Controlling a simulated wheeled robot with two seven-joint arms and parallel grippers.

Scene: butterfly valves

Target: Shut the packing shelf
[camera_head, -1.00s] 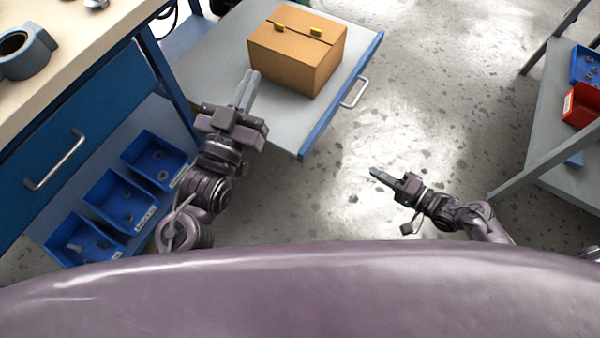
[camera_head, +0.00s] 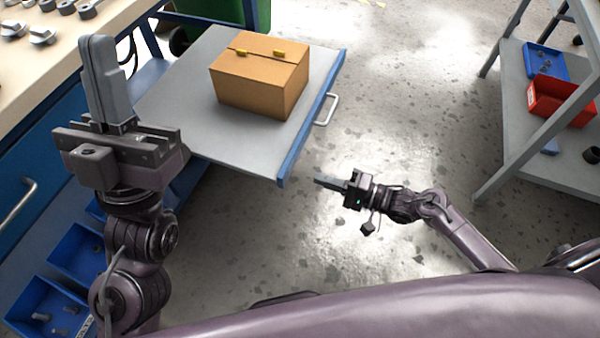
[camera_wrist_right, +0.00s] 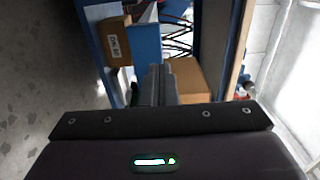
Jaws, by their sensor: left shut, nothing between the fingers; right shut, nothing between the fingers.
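The packing shelf (camera_head: 185,105) is a grey pull-out board with a blue front edge (camera_head: 300,138) and a silver handle (camera_head: 327,109). It stands extended from the workbench, with a brown cardboard box (camera_head: 258,88) on it. My left gripper (camera_head: 100,75) is shut and empty, raised at the left near the bench, left of the shelf. My right gripper (camera_head: 322,181) is shut and empty over the floor, in front of the shelf's near right corner and apart from it. In the right wrist view its fingers (camera_wrist_right: 160,85) show together, with cardboard boxes (camera_wrist_right: 190,75) beyond them.
The workbench (camera_head: 50,60) with metal parts is at the left, blue bins (camera_head: 40,305) below it. A grey rack (camera_head: 520,95) with a red bin (camera_head: 560,100) stands at the right. The speckled floor (camera_head: 410,110) between shelf and rack is clear.

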